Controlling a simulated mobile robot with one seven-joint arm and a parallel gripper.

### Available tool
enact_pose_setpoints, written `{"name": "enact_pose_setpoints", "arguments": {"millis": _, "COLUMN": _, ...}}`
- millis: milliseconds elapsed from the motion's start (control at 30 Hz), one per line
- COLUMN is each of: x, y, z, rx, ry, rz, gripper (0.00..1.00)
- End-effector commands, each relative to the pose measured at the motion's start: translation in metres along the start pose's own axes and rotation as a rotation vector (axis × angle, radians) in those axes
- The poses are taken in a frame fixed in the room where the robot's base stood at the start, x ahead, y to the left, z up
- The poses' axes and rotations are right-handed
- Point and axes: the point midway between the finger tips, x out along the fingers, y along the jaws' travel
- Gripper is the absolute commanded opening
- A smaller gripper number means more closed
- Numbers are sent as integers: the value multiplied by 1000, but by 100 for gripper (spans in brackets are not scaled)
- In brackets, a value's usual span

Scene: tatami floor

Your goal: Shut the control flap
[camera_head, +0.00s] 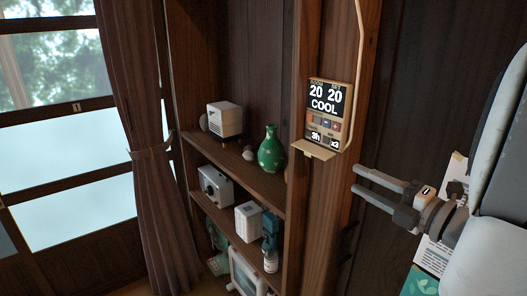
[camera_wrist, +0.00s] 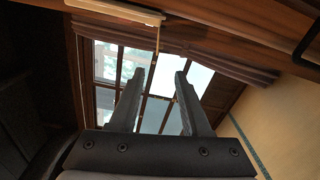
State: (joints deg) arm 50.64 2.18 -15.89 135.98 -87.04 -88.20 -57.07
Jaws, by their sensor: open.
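The wall control panel (camera_head: 328,112) is a beige unit with a dark display reading 20, 20 and COOL, fixed to a wooden post. Its control flap (camera_head: 313,149) hangs open at the bottom edge, sticking out roughly level below the buttons. My gripper (camera_head: 356,178) is to the right of and a little below the flap in the head view, its two fingers apart and empty, pointing left. In the wrist view my gripper (camera_wrist: 159,72) also shows open with nothing between the fingers. A pale edge at the top of that view may be the panel; I cannot tell for sure.
Shelves (camera_head: 240,170) left of the post hold a green vase (camera_head: 271,150), a white box-shaped device (camera_head: 225,119) and other items. A pale conduit runs beside the panel. A curtain (camera_head: 150,150) and window stand further left. Papers (camera_head: 432,255) hang behind my arm.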

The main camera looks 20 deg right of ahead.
Motion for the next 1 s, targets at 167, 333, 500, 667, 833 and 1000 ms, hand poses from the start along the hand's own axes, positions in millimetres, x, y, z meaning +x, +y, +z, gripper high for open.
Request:
{"name": "enact_pose_setpoints", "arguments": {"millis": 167, "x": 36, "y": 2, "z": -1, "rx": 0, "ry": 6, "rz": 0, "gripper": 48}}
{"name": "enact_pose_setpoints", "arguments": {"millis": 333, "x": 74, "y": 2, "z": -1, "rx": 1, "ry": 4, "rz": -1, "gripper": 48}}
{"name": "enact_pose_setpoints", "arguments": {"millis": 500, "x": 111, "y": 1, "z": 0, "rx": 1, "ry": 4, "rz": -1, "gripper": 48}}
{"name": "enact_pose_setpoints", "arguments": {"millis": 667, "x": 139, "y": 1, "z": 0, "rx": 0, "ry": 2, "rz": -2, "gripper": 48}}
{"name": "enact_pose_setpoints", "arguments": {"millis": 833, "x": 156, "y": 0, "z": 0, "rx": 0, "ry": -1, "rz": -1, "gripper": 48}}
{"name": "enact_pose_setpoints", "arguments": {"millis": 1000, "x": 161, "y": 1, "z": 0, "rx": -2, "ry": -1, "rz": -1, "gripper": 48}}
